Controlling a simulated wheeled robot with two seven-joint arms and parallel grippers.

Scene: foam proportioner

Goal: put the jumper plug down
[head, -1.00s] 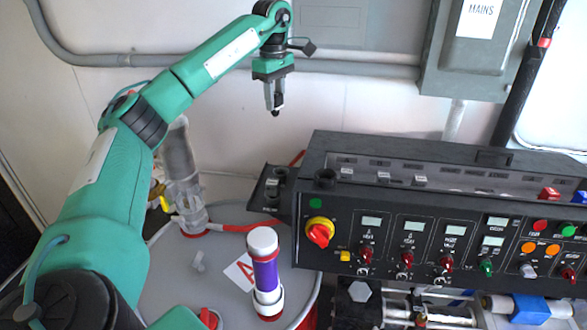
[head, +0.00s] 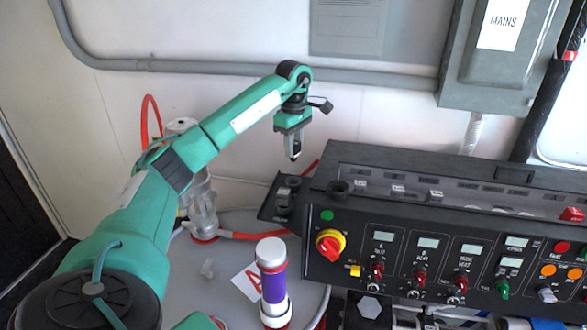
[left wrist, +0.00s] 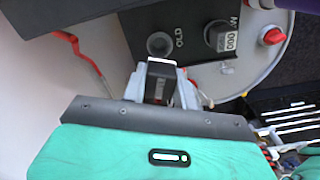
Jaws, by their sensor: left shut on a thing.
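My left gripper (head: 294,155) hangs pointing down above the black bracket (head: 268,211) at the console's left end. It is shut on a small black jumper plug (head: 295,157), which also shows between the fingers in the left wrist view (left wrist: 161,80). The bracket shows in the left wrist view (left wrist: 200,75) with a round empty socket (left wrist: 159,44) beside the label OLD. The held plug is apart from the bracket in the head view. My right gripper is out of view.
The black control console (head: 420,215) with knobs and displays fills the right.

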